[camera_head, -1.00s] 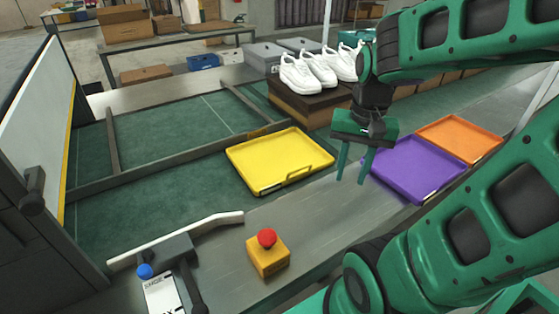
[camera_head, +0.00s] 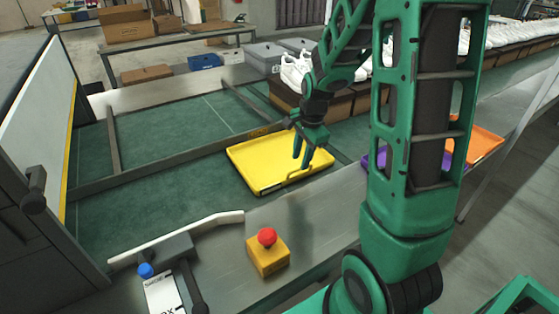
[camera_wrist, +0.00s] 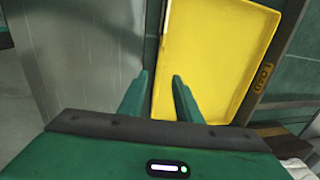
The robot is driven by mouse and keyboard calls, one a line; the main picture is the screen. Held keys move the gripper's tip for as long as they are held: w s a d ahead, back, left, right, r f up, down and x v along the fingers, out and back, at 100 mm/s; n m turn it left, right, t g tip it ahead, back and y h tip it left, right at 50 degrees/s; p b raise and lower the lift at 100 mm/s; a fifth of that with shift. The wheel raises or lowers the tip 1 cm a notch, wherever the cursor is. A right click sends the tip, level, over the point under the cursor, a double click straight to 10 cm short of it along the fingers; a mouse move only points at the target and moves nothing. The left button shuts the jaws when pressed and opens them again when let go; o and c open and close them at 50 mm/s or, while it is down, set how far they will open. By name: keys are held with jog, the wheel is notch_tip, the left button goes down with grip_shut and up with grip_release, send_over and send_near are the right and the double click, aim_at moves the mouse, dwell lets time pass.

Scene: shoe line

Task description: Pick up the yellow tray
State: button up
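The yellow tray (camera_head: 262,163) lies flat on the green surface in the middle of the head view, its near side by the metal edge. A handle bar (camera_head: 297,176) shows on its near right side. In the wrist view the yellow tray (camera_wrist: 215,50) lies past the fingers, reaching the top edge. My gripper (camera_head: 303,162) is over the tray's right part, fingers pointing down.
A purple tray (camera_head: 376,160) and an orange tray (camera_head: 487,145) are at the right, partly hidden by my arm. White shoes (camera_head: 292,72) stand on brown boxes behind. A yellow box with a red button (camera_head: 268,257) sits on the near metal surface. A dark divider (camera_head: 180,160) runs behind the tray.

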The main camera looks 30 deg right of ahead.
jog(key=shift+w+d+f, duration=0.1)
jog(key=shift+w+f, duration=0.1)
jog(key=shift+f, duration=0.85)
jog(key=shift+w+d+f, duration=0.1)
jog(key=shift+w+f, duration=0.05)
jog(key=shift+f, duration=0.85)
jog(key=shift+w+d+f, duration=0.1)
jog(key=shift+w+f, duration=0.1)
jog(key=shift+f, duration=0.85)
grip_shut()
